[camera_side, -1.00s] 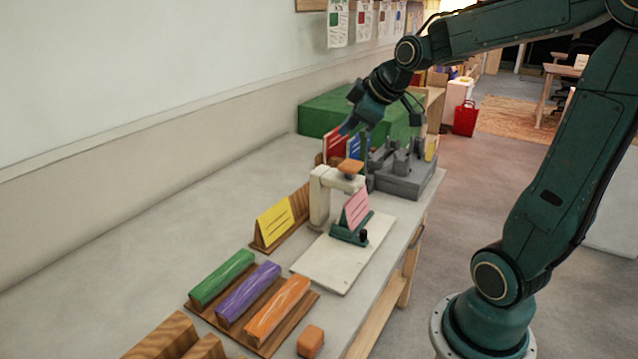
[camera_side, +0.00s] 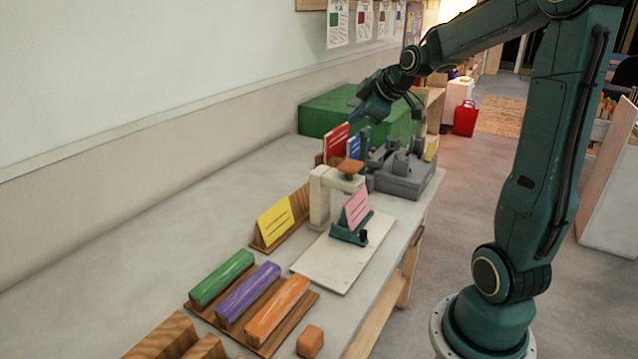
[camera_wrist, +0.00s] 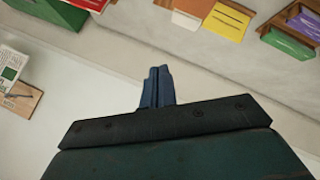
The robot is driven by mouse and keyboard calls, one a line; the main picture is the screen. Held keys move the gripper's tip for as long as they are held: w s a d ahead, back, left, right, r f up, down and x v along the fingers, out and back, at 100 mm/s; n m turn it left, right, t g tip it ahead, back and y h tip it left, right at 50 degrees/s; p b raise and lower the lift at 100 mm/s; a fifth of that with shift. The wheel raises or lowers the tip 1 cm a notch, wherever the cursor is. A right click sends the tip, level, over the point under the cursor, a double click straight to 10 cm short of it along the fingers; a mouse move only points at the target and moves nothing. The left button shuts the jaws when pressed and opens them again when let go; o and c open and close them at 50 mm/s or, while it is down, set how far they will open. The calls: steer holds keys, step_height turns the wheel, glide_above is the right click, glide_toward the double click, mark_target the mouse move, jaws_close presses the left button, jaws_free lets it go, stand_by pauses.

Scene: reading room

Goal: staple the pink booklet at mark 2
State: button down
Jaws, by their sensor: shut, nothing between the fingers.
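The pink booklet (camera_side: 357,208) stands tilted in a dark green holder (camera_side: 350,234) on a pale board, just in front of the white stapler-like press (camera_side: 322,190) with its orange-brown top pad (camera_side: 351,167). I cannot make out mark 2. My gripper (camera_side: 356,116) is high above the far part of the table, behind and above the press, near the red and blue booklets. In the wrist view the blue fingers (camera_wrist: 158,84) are together with nothing between them. The pink booklet is not clearly seen in the wrist view.
A yellow booklet (camera_side: 275,222) stands in a wooden rack left of the press; it also shows in the wrist view (camera_wrist: 226,22). Red (camera_side: 336,140) and blue booklets stand behind the press, beside a grey fixture (camera_side: 404,177). Green, purple and orange bars lie in front.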

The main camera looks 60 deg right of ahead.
mark_target(351, 163)
steer(key=shift+f, duration=0.1)
steer(key=shift+f, duration=4.25)
steer(key=shift+f, duration=1.7)
stand_by(1.0)
steer(key=shift+r, duration=1.65)
